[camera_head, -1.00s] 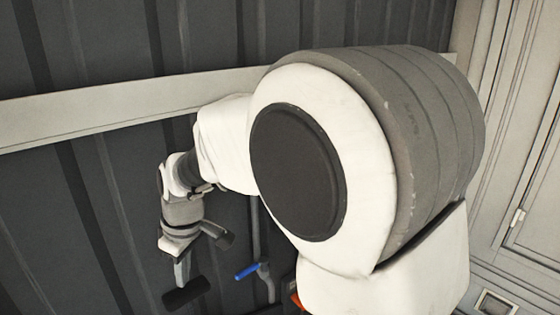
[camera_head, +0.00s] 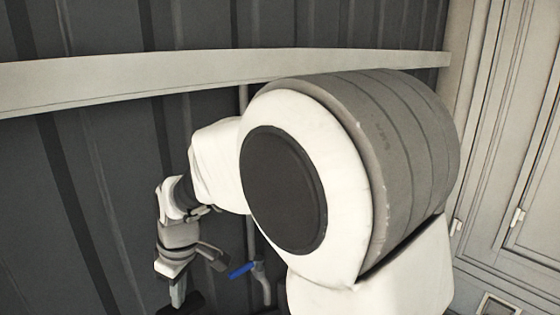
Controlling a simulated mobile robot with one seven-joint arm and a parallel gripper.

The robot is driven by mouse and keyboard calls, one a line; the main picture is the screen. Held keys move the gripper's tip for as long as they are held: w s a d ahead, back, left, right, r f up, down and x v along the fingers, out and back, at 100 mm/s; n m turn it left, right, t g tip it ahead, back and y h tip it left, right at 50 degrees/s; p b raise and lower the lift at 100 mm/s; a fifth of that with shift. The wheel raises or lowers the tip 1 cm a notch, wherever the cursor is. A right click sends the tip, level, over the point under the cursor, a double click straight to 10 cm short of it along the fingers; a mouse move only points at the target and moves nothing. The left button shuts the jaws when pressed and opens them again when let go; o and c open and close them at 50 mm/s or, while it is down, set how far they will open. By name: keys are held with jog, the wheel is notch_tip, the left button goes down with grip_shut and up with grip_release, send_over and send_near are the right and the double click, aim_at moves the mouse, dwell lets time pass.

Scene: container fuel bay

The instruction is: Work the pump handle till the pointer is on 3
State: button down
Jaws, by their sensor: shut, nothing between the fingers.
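My gripper (camera_head: 178,294) points down at the lower left, in front of the dark ribbed wall. Its fingers look shut. A dark bar (camera_head: 185,307) shows at the fingertips, cut by the bottom edge of the picture. I cannot tell whether this bar is the pump handle or part of my gripper. The pump body, the dial and its pointer are not in view. My large white and grey arm hides much of the middle.
A blue lever (camera_head: 240,270) sits on a grey pipe (camera_head: 251,238) on the wall, right of my gripper. A pale rail (camera_head: 120,82) crosses the wall above. A pale panelled door (camera_head: 535,190) stands at the right.

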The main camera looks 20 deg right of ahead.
aim_at(184, 306)
jog(key=b+x, duration=0.2)
jog(key=x, duration=0.1)
jog(key=d+b+x, duration=0.1)
jog(key=x, duration=0.1)
jog(key=shift+s+f, duration=0.25)
jog(key=shift+s, duration=0.15)
jog(key=p+v, duration=0.3)
jog(key=v, duration=0.1)
jog(key=w+a+p+v, duration=0.1)
jog(key=p+v, duration=0.1)
jog(key=v, duration=0.2)
jog(key=a+p+v, duration=0.1)
jog(key=p+v, duration=0.2)
jog(key=v, duration=0.1)
jog(key=shift+w+a+r+p, duration=0.1)
jog(key=shift+w+r+p, duration=0.2)
jog(key=shift+p, duration=0.05)
jog(key=s+d+r+m+t, duration=0.1)
jog(key=s+d+r+m, duration=0.2)
jog(key=s+d, duration=0.3)
jog(key=s+d+r+m+t+h, duration=0.1)
jog(key=s+d+r+m, duration=0.1)
jog(key=s+d+m, duration=0.2)
jog(key=s+d+r+m+t+h, duration=0.1)
jog(key=s+d+r+m+t, duration=0.1)
jog(key=s+d, duration=0.5)
jog(key=d+r+m, duration=0.1)
jog(key=d+m, duration=0.1)
jog(key=d, duration=0.1)
jog(key=shift+s+r, duration=0.3)
